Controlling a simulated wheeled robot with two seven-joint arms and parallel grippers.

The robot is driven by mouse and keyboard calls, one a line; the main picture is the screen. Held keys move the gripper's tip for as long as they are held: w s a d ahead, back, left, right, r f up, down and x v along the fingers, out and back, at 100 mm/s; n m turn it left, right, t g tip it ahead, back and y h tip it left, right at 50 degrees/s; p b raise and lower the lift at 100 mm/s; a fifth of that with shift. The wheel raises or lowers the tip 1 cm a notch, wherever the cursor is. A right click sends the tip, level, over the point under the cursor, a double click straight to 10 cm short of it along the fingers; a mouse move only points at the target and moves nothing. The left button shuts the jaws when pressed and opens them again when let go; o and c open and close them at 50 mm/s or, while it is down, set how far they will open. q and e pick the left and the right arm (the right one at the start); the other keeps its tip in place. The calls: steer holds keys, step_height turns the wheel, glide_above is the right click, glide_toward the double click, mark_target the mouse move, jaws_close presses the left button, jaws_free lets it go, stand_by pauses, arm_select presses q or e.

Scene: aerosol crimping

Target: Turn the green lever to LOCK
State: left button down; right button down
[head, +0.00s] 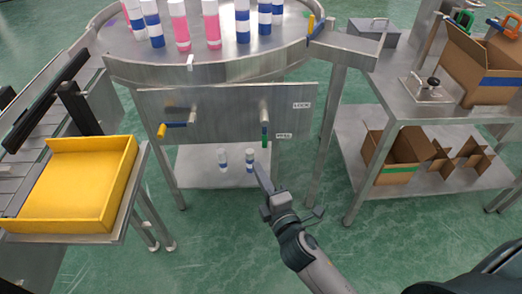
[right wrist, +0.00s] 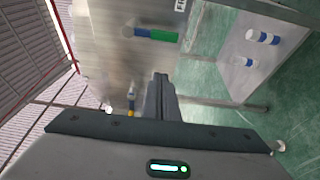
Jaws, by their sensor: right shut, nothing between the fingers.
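The green lever (head: 264,134) hangs down from its pivot on the front of a grey metal panel (head: 220,110). Its lower end is beside the lower label (head: 284,136), which seems to read FREE. The LOCK label (head: 301,105) is higher, to the right of the pivot. In the right wrist view the green lever (right wrist: 157,35) lies sideways above my fingers. My right gripper (head: 260,172) is shut and empty, just below the lever and apart from it. Its closed fingers also show in the right wrist view (right wrist: 160,92). My left gripper is not in view.
A lever with a yellow end (head: 162,131) sticks out on the panel's left side. Several cans stand on the round table (head: 200,70) above, and two on the shelf (head: 200,176) below. A yellow tray (head: 75,190) is at left; a steel table with cardboard boxes (head: 485,65) is at right.

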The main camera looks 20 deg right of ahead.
mark_target(264, 129)
steer(key=shift+w, duration=0.15)
